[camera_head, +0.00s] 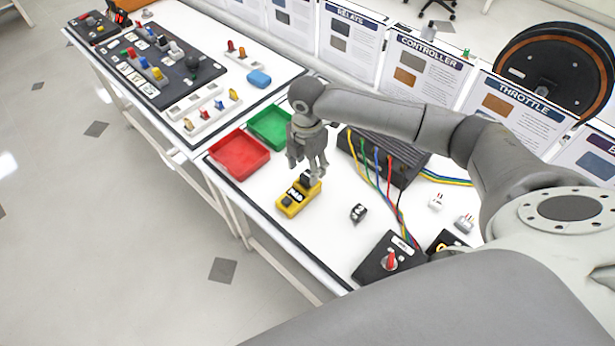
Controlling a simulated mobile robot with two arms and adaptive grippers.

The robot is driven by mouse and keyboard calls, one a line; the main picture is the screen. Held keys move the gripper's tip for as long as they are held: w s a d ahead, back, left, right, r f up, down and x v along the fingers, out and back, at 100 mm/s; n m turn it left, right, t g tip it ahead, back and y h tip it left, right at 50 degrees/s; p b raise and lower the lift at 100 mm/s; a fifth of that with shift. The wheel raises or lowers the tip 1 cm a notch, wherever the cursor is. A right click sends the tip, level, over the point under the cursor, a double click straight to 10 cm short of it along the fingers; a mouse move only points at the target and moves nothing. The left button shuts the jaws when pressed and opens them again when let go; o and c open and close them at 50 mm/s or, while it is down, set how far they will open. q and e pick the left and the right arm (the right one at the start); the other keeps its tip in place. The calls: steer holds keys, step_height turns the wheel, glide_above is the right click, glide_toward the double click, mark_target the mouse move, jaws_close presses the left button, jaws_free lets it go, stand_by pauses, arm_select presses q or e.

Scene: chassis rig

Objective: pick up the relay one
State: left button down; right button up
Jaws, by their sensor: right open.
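A small black block with a white marking (358,213) lies on the white tabletop, right of the yellow device; the marking looks like a 2. A second dark block (306,179) shows at the upper end of the yellow device, partly hidden by my right gripper. I cannot read a number on it. My right gripper (314,178) is open and points down, with its fingers around or just over this second block. I cannot tell whether they touch it. My left gripper is not in view.
The yellow device (292,203) lies under my right gripper. A red tray (239,172) and a green tray (262,142) stand to the left. A black controller box with coloured wires (400,165) stands behind. A switch box with a red knob (390,261) is at the front.

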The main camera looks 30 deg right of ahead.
mark_target(308, 175)
steer(key=shift+w+d+f, duration=0.1)
steer(key=shift+w+f, duration=0.05)
steer(key=shift+f, duration=0.2)
step_height(308, 175, down, 4)
steer(key=shift+d+f+p, duration=0.1)
steer(key=shift+p, duration=0.55)
steer(key=shift+w+f, duration=0.1)
steer(key=shift+f, duration=0.15)
steer(key=shift+c, duration=1.9)
steer(key=c, duration=0.5)
jaws_close()
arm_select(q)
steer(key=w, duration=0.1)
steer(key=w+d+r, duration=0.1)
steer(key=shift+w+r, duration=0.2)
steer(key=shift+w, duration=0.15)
